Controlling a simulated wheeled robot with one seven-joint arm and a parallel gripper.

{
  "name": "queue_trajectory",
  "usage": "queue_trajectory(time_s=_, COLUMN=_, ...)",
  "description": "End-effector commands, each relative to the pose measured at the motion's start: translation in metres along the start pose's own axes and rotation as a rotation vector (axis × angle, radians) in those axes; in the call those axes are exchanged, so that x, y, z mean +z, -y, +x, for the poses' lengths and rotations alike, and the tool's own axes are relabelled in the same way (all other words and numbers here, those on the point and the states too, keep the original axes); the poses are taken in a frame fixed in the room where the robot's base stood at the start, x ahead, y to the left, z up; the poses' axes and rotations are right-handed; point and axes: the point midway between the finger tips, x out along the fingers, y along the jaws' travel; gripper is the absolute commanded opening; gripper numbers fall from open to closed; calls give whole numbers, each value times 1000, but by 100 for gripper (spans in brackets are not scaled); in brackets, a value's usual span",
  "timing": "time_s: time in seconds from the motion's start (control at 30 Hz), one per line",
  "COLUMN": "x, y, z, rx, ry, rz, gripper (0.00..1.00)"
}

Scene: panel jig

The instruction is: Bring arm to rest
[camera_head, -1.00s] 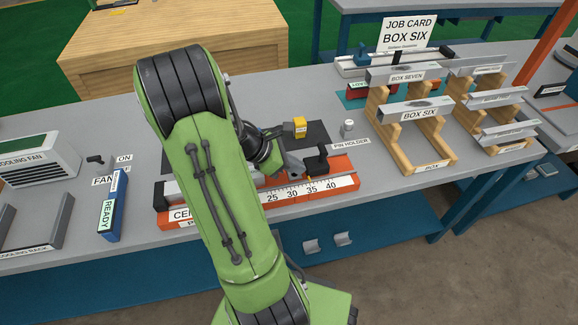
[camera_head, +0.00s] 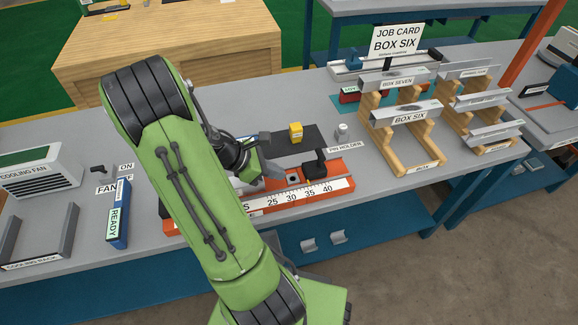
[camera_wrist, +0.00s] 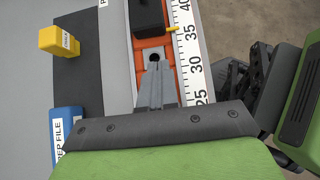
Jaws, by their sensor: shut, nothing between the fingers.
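My gripper (camera_head: 268,172) hangs over the orange jig (camera_head: 341,181) on the grey bench, shut and empty. In the wrist view my gripper (camera_wrist: 158,70) shows its two grey fingers together, pointing toward a small square fitting with a dark hole (camera_wrist: 154,57) on the jig. I cannot tell how high the fingertips are above it. My green arm crosses the head view and hides the jig's left part. The white scale (camera_head: 300,196) runs along the jig's front edge, and a black block (camera_head: 315,168) stands toward its right end.
A yellow block (camera_head: 296,132) and the pin holder (camera_head: 342,132) stand behind the jig. The wooden rack with the BOX SIX panel (camera_head: 405,114) is at right. The cooling fan (camera_head: 40,170) and blue READY box (camera_head: 118,215) are at left. A blue PREP FILE block (camera_wrist: 68,128) lies near my gripper.

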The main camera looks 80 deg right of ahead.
Motion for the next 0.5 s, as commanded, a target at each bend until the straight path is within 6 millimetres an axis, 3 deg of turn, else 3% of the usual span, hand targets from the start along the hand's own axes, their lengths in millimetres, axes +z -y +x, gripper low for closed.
queue_trajectory(time_s=0.03, x=4, y=-1, z=-20, rx=8, ry=-2, rz=-1, gripper=0)
queue_trajectory(time_s=0.2, x=4, y=-1, z=-62, rx=5, ry=-1, rz=0, gripper=0)
queue_trajectory(time_s=0.33, x=3, y=-1, z=-79, rx=3, ry=-1, rz=1, gripper=0)
queue_trajectory(time_s=0.5, x=2, y=0, z=-83, rx=1, ry=0, rz=2, gripper=0)
